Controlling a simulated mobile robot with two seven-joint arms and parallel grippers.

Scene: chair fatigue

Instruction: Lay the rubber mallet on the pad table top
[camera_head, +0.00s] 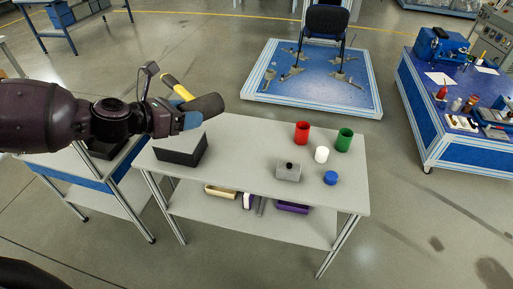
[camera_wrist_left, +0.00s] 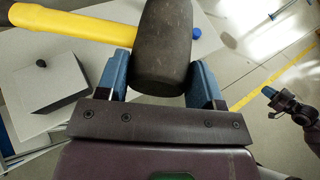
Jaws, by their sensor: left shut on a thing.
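The rubber mallet has a dark cylindrical head (camera_head: 209,104) and a yellow handle (camera_head: 177,86). My left gripper (camera_head: 187,119) is shut on the mallet's head and holds it in the air over the back left of a grey table top (camera_head: 246,140). In the left wrist view the mallet head (camera_wrist_left: 162,50) sits between the two blue fingers, with the handle (camera_wrist_left: 60,22) pointing left. My right gripper (camera_wrist_left: 270,96) shows small at the right of the left wrist view; its finger opening is not clear. It is not in the head view.
A dark box with a grey top (camera_head: 181,148) stands at the table's left, below the mallet. Red (camera_head: 302,133), green (camera_head: 344,140) and white (camera_head: 321,155) cylinders, a blue cap (camera_head: 330,178) and a grey block (camera_head: 288,173) stand at the right. The table's middle is clear.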

